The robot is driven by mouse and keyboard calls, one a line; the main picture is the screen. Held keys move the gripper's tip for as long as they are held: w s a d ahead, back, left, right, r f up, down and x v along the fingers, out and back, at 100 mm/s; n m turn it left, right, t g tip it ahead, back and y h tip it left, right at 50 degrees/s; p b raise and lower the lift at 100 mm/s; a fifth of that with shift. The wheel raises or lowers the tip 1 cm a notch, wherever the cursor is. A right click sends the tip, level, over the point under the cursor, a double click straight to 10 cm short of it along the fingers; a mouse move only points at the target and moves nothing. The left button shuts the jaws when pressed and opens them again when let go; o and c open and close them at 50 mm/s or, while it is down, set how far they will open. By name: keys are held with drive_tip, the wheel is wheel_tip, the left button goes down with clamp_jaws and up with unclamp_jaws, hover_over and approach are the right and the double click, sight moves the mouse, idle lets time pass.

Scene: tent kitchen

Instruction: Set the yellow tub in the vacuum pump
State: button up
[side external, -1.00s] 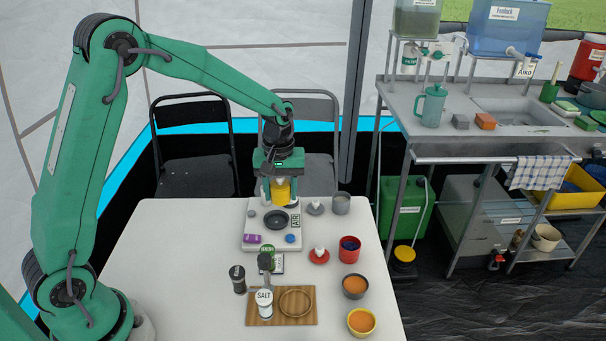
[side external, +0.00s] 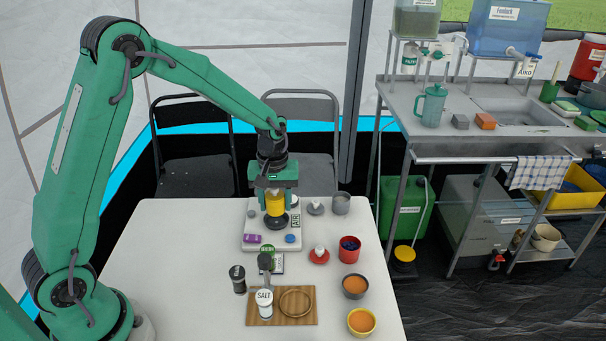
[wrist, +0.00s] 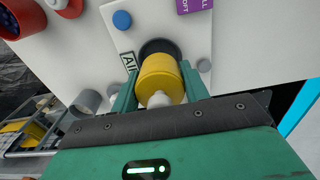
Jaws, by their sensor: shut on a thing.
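My gripper (side external: 274,206) is shut on the yellow tub (side external: 275,204), with one finger on each side of it. The tub is upright and also shows in the wrist view (wrist: 160,75), with a pale knob-like top facing the camera. The vacuum pump (side external: 251,238) is a white slab with an AIR label, a purple label and a blue button. Its round dark dish (side external: 281,223) is partly hidden behind and under the tub; its dark rim (wrist: 158,45) shows past the tub in the wrist view. I cannot tell whether the tub touches the dish.
A grey cup (side external: 341,205) and a grey piece with a pale top (side external: 315,208) stand right of the pump. Red, grey and yellow bowls line the table's right side. A salt shaker (side external: 264,304) and wooden board (side external: 310,317) are at the front. The table's left is clear.

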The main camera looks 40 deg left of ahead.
drive_tip(key=shift+f, duration=1.35)
idle(6.6)
